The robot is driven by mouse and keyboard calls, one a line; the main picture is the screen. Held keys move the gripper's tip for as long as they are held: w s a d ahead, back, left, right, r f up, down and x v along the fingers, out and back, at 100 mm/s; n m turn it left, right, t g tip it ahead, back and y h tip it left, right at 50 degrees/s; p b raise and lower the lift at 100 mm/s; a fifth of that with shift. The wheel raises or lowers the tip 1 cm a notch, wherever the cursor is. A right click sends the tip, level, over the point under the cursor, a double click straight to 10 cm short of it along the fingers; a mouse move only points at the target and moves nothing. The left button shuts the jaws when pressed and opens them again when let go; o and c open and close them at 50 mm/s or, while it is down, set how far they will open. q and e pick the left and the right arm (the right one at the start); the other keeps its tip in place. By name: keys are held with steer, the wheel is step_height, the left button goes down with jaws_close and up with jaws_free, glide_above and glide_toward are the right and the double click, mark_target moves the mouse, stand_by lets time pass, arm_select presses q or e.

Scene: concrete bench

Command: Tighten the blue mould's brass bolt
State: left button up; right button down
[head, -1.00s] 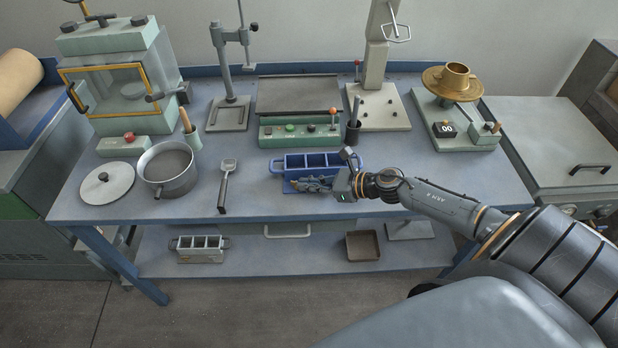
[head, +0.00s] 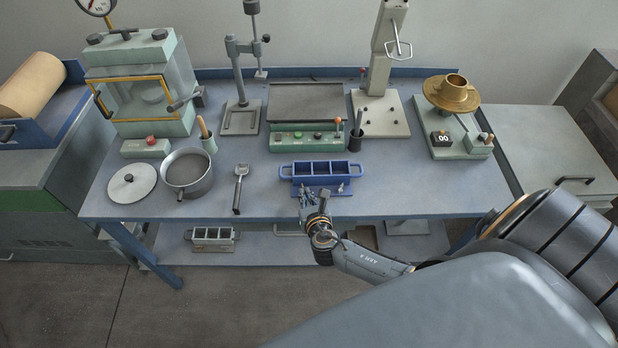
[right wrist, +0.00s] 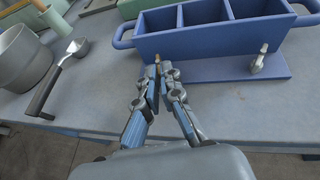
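The blue mould (head: 291,180) is a three-compartment box with end handles on a flat base plate near the bench's front edge. It fills the top of the right wrist view (right wrist: 200,45). A small brass tip, the bolt (right wrist: 156,58), shows in front of the mould's left part, right at my fingertips. A grey clamp piece (right wrist: 259,60) stands at the right of the base plate. My right gripper (right wrist: 160,76) points at the mould with its fingertips close together. They hide the bolt's lower part, so a grip on it cannot be made out. My left gripper is not in view.
A grey scoop (head: 239,188), a pot (head: 188,174) and its lid (head: 132,183) lie left of the mould. A green control box (head: 308,139) stands behind it. Another mould (head: 212,238) sits on the lower shelf. The bench is clear right of the blue mould.

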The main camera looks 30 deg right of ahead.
steer(key=shift+w+a+m+g+h, duration=0.1)
steer(key=shift+a+m+g+h, duration=0.15)
steer(key=shift+m+h, duration=0.25)
steer(key=shift+w+a+m+g+h, duration=0.15)
steer(key=shift+m+g+h, duration=0.1)
steer(key=shift+m+h, duration=0.25)
steer(key=shift+w+a+m+g+h+b, duration=0.15)
steer(key=shift+m+g+h+b, duration=0.1)
steer(key=shift+m+h, duration=0.2)
steer(key=shift+s+a+m+g+h+b, duration=0.15)
steer(key=shift+m+g+h, duration=0.1)
steer(key=shift+m+h, duration=0.2)
steer(key=shift+w+a+m+g+h+b, duration=0.1)
steer(key=shift+w+m+g+h+b, duration=0.1)
steer(key=shift+m+g+h+b, duration=0.35)
steer(key=shift+w+a+m+g+h+b, duration=0.1)
steer(key=shift+w+m+g+h+b, duration=0.15)
steer(key=shift+m+g+h, duration=0.65)
steer(key=shift+w+a+m+g+h+b, duration=0.15)
steer(key=shift+m+g+h+b, duration=0.35)
steer(key=shift+m, duration=0.35)
steer(key=shift+d, duration=0.1)
steer(key=c, duration=1.8)
jaws_free()
